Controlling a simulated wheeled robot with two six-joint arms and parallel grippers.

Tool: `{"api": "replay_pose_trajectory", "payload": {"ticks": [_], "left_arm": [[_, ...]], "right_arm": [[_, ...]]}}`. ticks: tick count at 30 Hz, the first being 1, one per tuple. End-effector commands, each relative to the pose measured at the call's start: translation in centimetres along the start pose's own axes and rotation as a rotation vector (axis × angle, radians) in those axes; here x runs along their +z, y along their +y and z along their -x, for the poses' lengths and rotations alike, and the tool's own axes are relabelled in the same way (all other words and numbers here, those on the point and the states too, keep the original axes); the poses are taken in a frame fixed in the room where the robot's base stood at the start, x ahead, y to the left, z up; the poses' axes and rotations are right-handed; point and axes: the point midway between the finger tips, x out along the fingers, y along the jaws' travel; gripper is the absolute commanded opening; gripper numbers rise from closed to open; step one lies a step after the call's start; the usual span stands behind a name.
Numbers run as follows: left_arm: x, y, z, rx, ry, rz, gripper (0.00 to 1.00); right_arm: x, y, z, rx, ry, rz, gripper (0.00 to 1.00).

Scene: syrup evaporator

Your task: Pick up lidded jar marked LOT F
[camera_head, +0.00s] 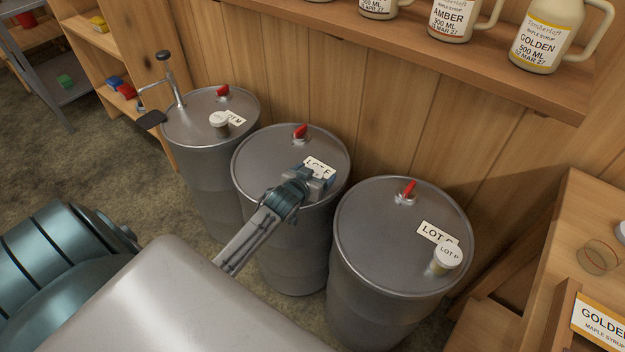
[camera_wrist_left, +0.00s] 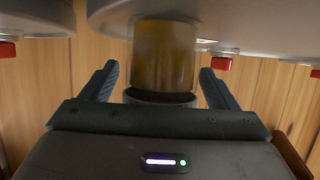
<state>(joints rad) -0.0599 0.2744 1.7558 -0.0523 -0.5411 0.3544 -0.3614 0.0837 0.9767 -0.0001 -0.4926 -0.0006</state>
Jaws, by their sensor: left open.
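My left gripper (camera_head: 313,181) is over the top of the middle steel drum (camera_head: 262,166), beside its label (camera_head: 319,167), which reads LOT and a partly covered letter, apparently F. In the left wrist view, which looks upside down, an amber jar (camera_wrist_left: 164,55) with a darker lid (camera_wrist_left: 160,97) stands against a drum top. The open left fingers (camera_wrist_left: 158,85) are on either side of the jar, with a gap on both sides. The jar's own marking cannot be read there, and my gripper hides the jar in the head view. My right gripper is not in view.
A left drum (camera_head: 205,101) carries a small lidded jar (camera_head: 219,119) and a pump. A right drum (camera_head: 385,235) carries a jar (camera_head: 446,257) marked LOT P. Red bungs stick up behind. A shelf (camera_head: 470,60) with syrup jugs overhangs the drums. A wooden bench (camera_head: 560,225) stands right.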

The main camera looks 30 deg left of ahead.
Motion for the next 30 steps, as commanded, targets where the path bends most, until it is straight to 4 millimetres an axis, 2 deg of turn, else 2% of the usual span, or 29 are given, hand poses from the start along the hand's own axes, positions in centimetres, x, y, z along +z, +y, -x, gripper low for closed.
{"api": "replay_pose_trajectory", "payload": {"ticks": [6,12,15,23,30], "left_arm": [[0.0,0.0,-0.1,0.000,0.000,0.000,0.82],[0.0,0.0,-0.1,0.000,0.000,-0.001,0.42],[-0.1,0.0,-0.1,0.000,0.001,-0.001,0.28],[-0.2,0.0,0.0,0.000,0.002,-0.001,0.28],[-2.0,0.0,0.7,0.000,0.005,-0.002,0.28]], "right_arm": [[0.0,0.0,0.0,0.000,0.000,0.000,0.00],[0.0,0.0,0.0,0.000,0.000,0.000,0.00],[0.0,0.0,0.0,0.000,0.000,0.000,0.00],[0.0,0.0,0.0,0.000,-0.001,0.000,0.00],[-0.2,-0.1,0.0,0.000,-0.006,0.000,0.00]]}}
